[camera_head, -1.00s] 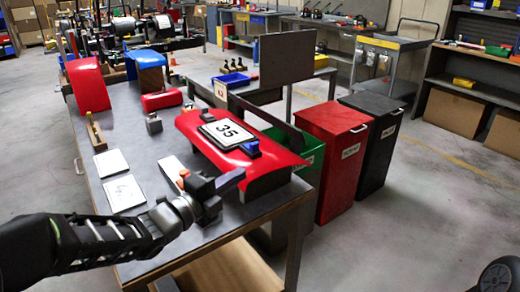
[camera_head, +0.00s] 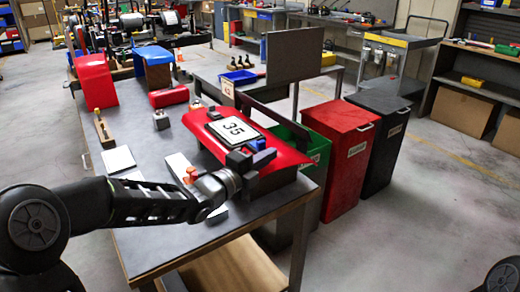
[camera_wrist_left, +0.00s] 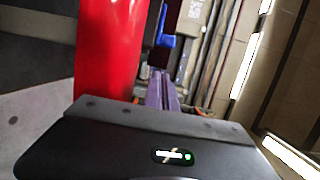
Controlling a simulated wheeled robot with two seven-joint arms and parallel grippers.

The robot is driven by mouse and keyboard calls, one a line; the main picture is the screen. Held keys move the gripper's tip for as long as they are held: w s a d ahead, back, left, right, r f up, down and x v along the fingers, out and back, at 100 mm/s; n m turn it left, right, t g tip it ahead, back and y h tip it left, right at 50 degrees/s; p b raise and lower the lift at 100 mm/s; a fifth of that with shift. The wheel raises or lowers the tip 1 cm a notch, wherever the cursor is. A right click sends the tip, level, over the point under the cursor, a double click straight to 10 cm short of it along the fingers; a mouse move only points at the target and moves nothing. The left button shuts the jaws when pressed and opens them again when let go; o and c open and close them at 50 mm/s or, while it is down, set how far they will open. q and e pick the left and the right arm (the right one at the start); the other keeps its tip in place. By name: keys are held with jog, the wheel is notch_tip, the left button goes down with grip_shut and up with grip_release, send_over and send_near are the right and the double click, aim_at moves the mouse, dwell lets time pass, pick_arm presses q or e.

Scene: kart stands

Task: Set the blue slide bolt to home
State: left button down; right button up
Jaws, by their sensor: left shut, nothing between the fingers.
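The blue slide bolt (camera_head: 257,145) is on the right side of the red kart panel (camera_head: 283,154), beside the number plate 35 (camera_head: 233,131). It is partly hidden behind my left gripper (camera_head: 246,158), and its exact position along its track cannot be told. My left gripper is shut and empty, right at the near side of the bolt; whether it touches cannot be told. My right gripper is not in view.
The grey table (camera_head: 230,232) carries white cards (camera_head: 118,160), a small metal block (camera_head: 161,120) and other red and blue panels. A green bin (camera_head: 318,148), a red bin (camera_head: 340,150) and a black bin (camera_head: 385,135) stand to the right of the table.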

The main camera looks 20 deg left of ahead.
aim_at(251, 144)
pick_arm(q)
jog(key=shift+w+a+r+p, duration=0.1)
jog(key=shift+w+a+p, duration=0.05)
jog(key=shift+w+a, duration=0.4)
jog(key=shift+w+a+p, duration=0.15)
jog(key=shift+w+a, duration=0.15)
jog(key=shift+a, duration=0.4)
jog(key=w+a, duration=0.2)
jog(key=a, duration=0.1)
jog(key=shift+w, duration=0.3)
jog(key=shift+a, duration=0.2)
